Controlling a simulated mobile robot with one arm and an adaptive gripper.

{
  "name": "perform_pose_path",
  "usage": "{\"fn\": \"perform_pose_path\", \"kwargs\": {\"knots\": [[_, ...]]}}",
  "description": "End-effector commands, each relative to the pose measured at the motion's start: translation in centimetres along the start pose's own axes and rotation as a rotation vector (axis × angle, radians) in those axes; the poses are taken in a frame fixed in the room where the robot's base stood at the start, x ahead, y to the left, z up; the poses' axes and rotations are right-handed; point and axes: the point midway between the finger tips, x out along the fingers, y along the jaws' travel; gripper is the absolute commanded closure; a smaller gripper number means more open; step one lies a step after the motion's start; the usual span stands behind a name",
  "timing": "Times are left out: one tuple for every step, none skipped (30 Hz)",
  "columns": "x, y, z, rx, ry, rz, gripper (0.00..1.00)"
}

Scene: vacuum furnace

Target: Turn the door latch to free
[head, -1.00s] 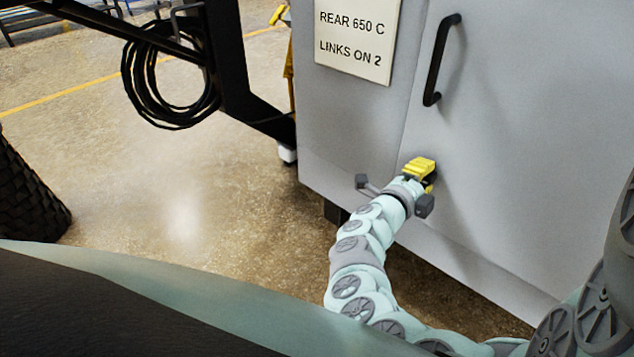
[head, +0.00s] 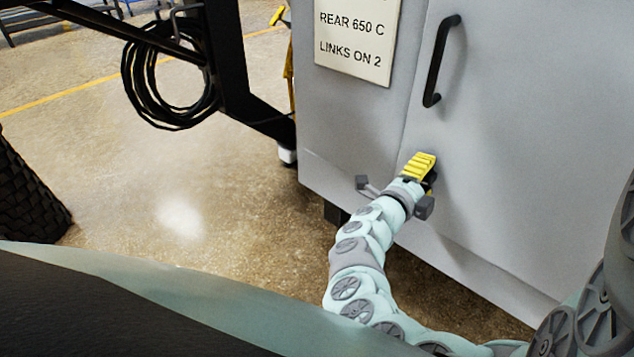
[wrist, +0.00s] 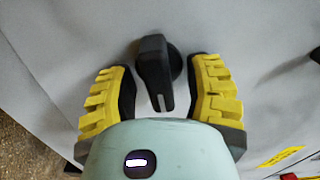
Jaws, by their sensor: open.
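The door latch (wrist: 156,73) is a black rotary knob with a pale line on its lever, on the grey cabinet door. In the wrist view it lies between the two yellow-padded fingers of my gripper (wrist: 159,92). The fingers are open, with a gap on each side of the latch, and I see no contact. In the head view my gripper (head: 423,170) is at the lower part of the door (head: 540,120), below the black handle, and it hides the latch there.
A black bar handle (head: 440,60) stands out from the door above my gripper. A sign (head: 355,40) reads "REAR 650 C LINKS ON 2". A coiled black cable (head: 165,75) hangs on a dark frame at left.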

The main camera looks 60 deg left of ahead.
Motion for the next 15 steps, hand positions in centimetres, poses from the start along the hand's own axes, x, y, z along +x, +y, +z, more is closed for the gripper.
{"fn": "perform_pose_path", "kwargs": {"knots": [[-0.5,0.0,0.2,0.001,-0.006,0.001,0.5],[-0.8,0.1,0.2,0.001,-0.006,0.002,0.5],[-1.3,0.1,0.2,0.001,-0.006,0.002,0.5],[-1.7,0.1,0.2,0.001,-0.005,0.002,0.5],[-2.2,0.0,0.2,0.0,-0.006,0.001,0.5],[-2.9,0.1,0.2,-0.001,-0.007,0.001,0.5],[-3.6,0.1,0.3,-0.001,-0.01,0.003,0.5],[-4.3,0.2,0.3,-0.001,-0.011,0.005,0.5],[-5.2,0.1,0.3,-0.002,-0.011,0.004,0.5],[-5.8,0.1,0.3,-0.001,-0.011,0.003,0.5],[-6.4,0.1,0.3,0.0,-0.01,0.003,0.5],[-7.3,0.1,0.3,-0.001,-0.012,0.004,0.5],[-7.9,0.2,0.3,-0.002,-0.012,0.005,0.5],[-8.5,0.2,0.3,-0.001,-0.013,0.005,0.5],[-9.2,0.1,0.3,0.0,-0.012,0.003,0.5]]}}
